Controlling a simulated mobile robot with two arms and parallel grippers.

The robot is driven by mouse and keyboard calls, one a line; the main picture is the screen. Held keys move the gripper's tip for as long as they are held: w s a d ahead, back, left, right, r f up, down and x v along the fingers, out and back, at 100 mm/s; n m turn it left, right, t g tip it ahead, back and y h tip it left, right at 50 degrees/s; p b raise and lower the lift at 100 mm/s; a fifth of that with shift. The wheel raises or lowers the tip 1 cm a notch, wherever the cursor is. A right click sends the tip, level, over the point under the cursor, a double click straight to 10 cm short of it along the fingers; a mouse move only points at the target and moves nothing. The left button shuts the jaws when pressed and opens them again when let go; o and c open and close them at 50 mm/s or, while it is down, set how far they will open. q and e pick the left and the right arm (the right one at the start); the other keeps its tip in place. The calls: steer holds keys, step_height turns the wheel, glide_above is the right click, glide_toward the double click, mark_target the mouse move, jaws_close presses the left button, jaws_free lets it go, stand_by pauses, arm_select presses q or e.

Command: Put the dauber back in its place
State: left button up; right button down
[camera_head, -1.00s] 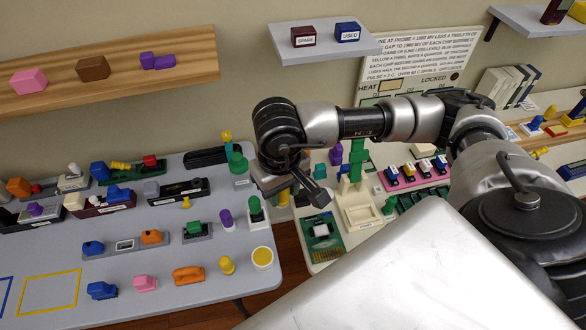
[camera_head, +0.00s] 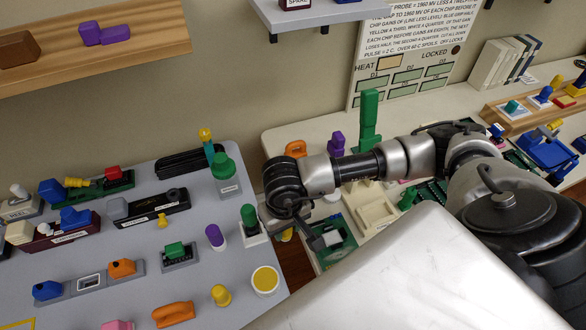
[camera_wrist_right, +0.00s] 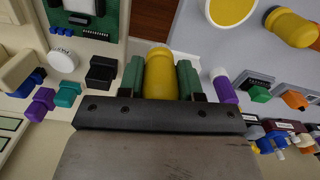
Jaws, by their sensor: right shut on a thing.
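My right gripper (camera_wrist_right: 160,80) is shut on a yellow rounded piece, seemingly the dauber (camera_wrist_right: 158,75), with dark green pads on either side of it. In the head view the gripper (camera_head: 298,228) is above the gap between the two tables, and a bit of the yellow piece (camera_head: 287,235) shows below it. The piece's lower end is hidden. A white cup with a yellow top (camera_head: 265,280) stands at the grey table's near right corner; it also shows in the wrist view (camera_wrist_right: 232,8). My left gripper is not in view.
A green-topped piece on a white base (camera_head: 250,220) stands close left of the gripper. A green circuit board (camera_head: 332,258) and a cream tray (camera_head: 376,214) lie right of it. Another yellow piece (camera_head: 220,294), a purple one (camera_head: 215,236) and an orange one (camera_head: 172,314) stand nearby.

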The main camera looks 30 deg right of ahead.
mark_target(288, 233)
steer(key=w+d+f+m+b, duration=0.3)
steer(key=f+m, duration=0.5)
steer(key=m, duration=0.1)
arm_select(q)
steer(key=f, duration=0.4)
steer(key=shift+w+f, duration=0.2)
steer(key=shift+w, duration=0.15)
arm_select(e)
steer(key=w+d+r+n, duration=0.5)
steer(key=w+n, duration=0.2)
steer(key=n, duration=1)
steer(key=w+d+r+n, duration=0.5)
steer(key=w+n, duration=0.1)
steer(key=n, duration=1.1)
steer(key=shift+w+d, duration=0.25)
steer(key=shift+w, duration=0.15)
arm_select(q)
steer(key=shift+p, duration=0.3)
arm_select(e)
steer(key=shift+f, duration=0.1)
